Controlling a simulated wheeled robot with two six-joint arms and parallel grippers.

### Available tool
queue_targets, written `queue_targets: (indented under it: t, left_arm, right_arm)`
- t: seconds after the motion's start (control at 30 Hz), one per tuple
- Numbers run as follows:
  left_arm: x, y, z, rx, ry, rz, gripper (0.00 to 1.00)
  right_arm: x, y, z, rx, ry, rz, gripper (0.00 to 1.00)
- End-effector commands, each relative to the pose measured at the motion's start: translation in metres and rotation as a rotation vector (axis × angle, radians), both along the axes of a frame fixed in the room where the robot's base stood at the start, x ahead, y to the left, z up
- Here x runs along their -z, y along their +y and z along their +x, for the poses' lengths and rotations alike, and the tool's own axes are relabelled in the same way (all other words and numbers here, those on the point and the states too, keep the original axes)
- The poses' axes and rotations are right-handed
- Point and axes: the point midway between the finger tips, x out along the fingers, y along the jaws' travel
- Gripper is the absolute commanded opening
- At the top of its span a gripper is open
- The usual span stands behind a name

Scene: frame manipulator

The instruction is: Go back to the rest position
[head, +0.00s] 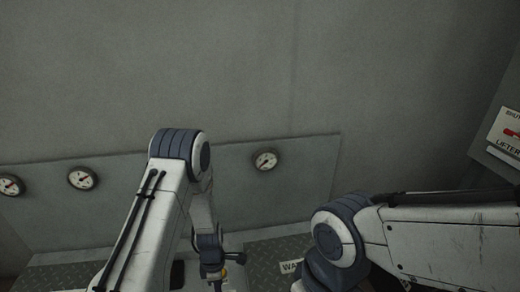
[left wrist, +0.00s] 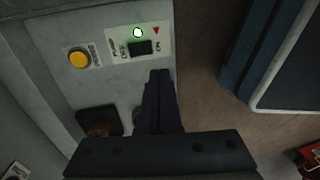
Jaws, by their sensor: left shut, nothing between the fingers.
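My left gripper (left wrist: 160,75) shows in the left wrist view with its dark fingers together and nothing between them. It is over a grey panel (left wrist: 85,20) with a lit green lamp (left wrist: 138,32), a black switch (left wrist: 140,48) and a yellow button (left wrist: 78,59). In the head view my left arm (head: 150,225) reaches up from the bottom and bends down at its elbow. My right arm (head: 440,230) comes in from the right; its gripper is out of view.
Gauges (head: 83,178) sit on a grey wall panel (head: 120,215) in the head view. A sign with a red mark (head: 510,132) is at the far right. In the left wrist view a blue-edged box (left wrist: 290,70) stands right, and brown floor lies between it and the panel.

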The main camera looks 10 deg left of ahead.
Motion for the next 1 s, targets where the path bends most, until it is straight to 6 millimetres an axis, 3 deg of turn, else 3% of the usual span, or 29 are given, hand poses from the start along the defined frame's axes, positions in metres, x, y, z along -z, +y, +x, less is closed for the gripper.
queue_targets:
  t: [0.13,0.27,0.47,0.6,0.8,1.0]
  left_arm:
    - [-0.039,-0.020,0.007,0.181,-0.030,-0.023,0.00]
    - [-0.106,-0.056,0.005,0.526,-0.071,-0.064,0.00]
    - [-0.207,-0.106,-0.035,1.140,-0.127,-0.124,0.00]
    - [-0.264,-0.127,-0.077,1.562,-0.162,-0.154,0.00]
    - [-0.312,-0.133,-0.131,2.018,-0.195,-0.177,0.00]
    - [-0.338,-0.128,-0.172,2.361,-0.216,-0.185,0.00]
  right_arm:
    - [-0.003,0.000,0.000,0.000,0.000,0.000,0.00]
    - [-0.008,0.000,0.000,0.000,0.000,0.000,0.00]
    - [-0.014,0.000,0.000,0.000,0.000,0.000,0.00]
    - [-0.018,0.000,0.000,0.000,0.000,0.000,0.00]
    - [-0.023,0.000,0.000,0.000,0.000,0.000,0.00]
    - [-0.026,0.000,0.000,0.000,0.000,0.000,0.00]
